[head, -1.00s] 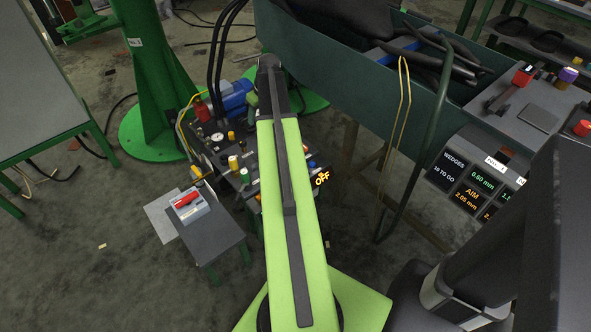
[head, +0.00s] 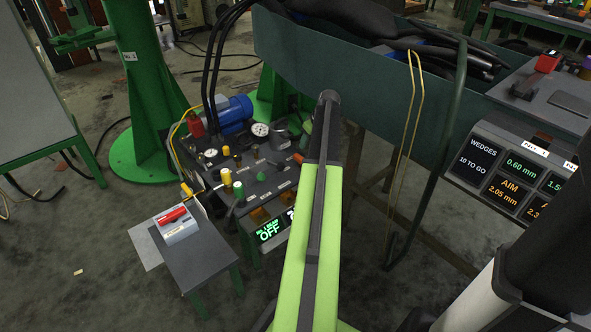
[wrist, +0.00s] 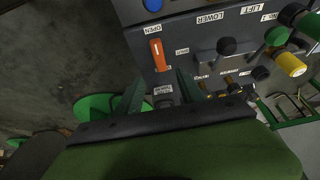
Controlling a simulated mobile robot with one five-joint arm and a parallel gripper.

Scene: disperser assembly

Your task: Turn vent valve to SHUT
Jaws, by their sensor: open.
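The vent valve has an orange handle (wrist: 158,55) on a grey panel in the wrist view. The handle lies nearly upright in the picture, its upper end toward the OPEN label (wrist: 153,29). The SHUT label (wrist: 182,51) is to its right. A small label plate (wrist: 163,90) sits below the handle. My gripper (wrist: 159,82) is open, its two dark green fingers just below the handle, one to each side. Nothing is between them but panel, and I cannot tell their height above it.
Black-knobbed levers (wrist: 226,47) stand right of the valve, with green and yellow knobs (wrist: 290,64) farther right. A blue knob (wrist: 153,5) is above. In the head view the pump console (head: 270,180) stands beside a small table (head: 205,255) with a red-handled box (head: 178,224).

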